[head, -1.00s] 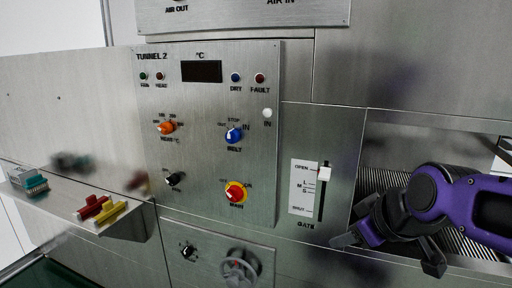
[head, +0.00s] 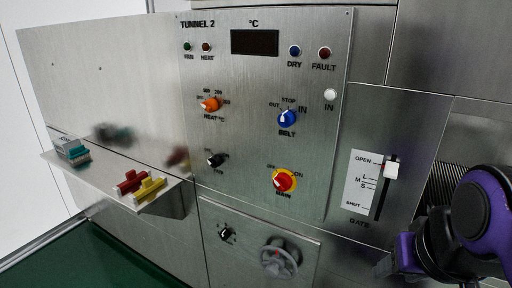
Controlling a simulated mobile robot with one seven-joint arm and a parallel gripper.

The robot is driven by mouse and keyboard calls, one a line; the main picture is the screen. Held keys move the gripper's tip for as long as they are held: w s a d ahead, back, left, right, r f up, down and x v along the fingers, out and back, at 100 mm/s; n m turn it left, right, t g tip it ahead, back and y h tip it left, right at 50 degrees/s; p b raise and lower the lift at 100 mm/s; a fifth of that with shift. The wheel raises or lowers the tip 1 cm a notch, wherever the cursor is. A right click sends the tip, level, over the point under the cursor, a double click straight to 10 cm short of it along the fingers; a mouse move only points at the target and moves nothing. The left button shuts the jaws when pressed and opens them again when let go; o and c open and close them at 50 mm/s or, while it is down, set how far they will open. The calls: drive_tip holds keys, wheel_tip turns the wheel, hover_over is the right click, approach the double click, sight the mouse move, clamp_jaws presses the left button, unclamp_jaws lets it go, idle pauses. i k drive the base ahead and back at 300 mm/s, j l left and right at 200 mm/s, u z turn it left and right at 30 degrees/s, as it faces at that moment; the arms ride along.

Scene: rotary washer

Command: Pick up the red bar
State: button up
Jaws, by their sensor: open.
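The red bar (head: 131,181) lies on a small metal shelf (head: 118,191) at the left, fixed to the machine's front. A yellow bar (head: 150,187) lies right beside it, on its right. My gripper (head: 380,268) is at the lower right, in front of the panel below the gate slider. It is far to the right of the red bar, with nothing seen between its fingers. Part of the gripper is cut off by the picture's bottom edge.
A teal object (head: 74,152) sits at the shelf's left end. The control panel (head: 255,150) carries knobs and lights, with the gate slider (head: 391,170) to its right. A grey handwheel (head: 280,257) juts out below. A green floor (head: 90,260) lies at lower left.

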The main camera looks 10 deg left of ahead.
sight(132, 178)
drive_tip(key=u, duration=1.6)
drive_tip(key=i+u, duration=0.1)
drive_tip(key=i, duration=0.2)
